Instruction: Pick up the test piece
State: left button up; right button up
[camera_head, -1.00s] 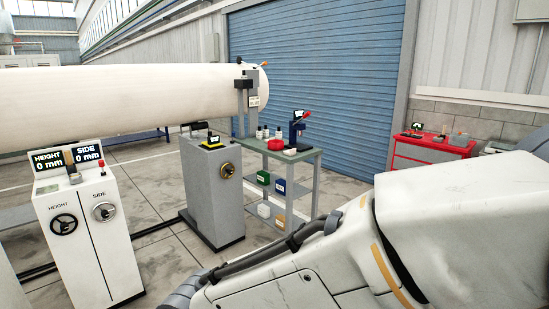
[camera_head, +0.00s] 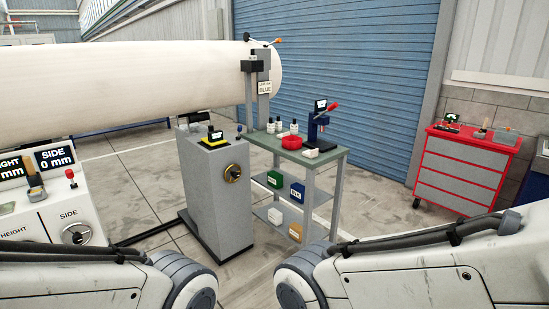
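No object is clearly marked as the test piece. A small white block (camera_head: 311,153) lies at the front of the green-topped table (camera_head: 331,156), and I cannot tell whether it is the test piece. A blue tester (camera_head: 314,128) with a red handle and a small display stands behind it. A red round dish (camera_head: 291,142) and several small white bottles (camera_head: 275,125) are to its left. Both my arms show at the bottom of the view, but neither gripper is in view.
A grey pedestal (camera_head: 224,200) with a brass handwheel stands left of the table. A long white roll (camera_head: 120,90) spans above, by a post with a tag (camera_head: 265,88) reading BLUE. Small coloured boxes, one green (camera_head: 275,179), sit on shelves. A red cabinet (camera_head: 459,170) stands right.

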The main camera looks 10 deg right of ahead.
aim_at(313, 153)
jog(key=z, duration=0.35)
jog(key=i, duration=2.45)
jog(key=u, duration=0.05)
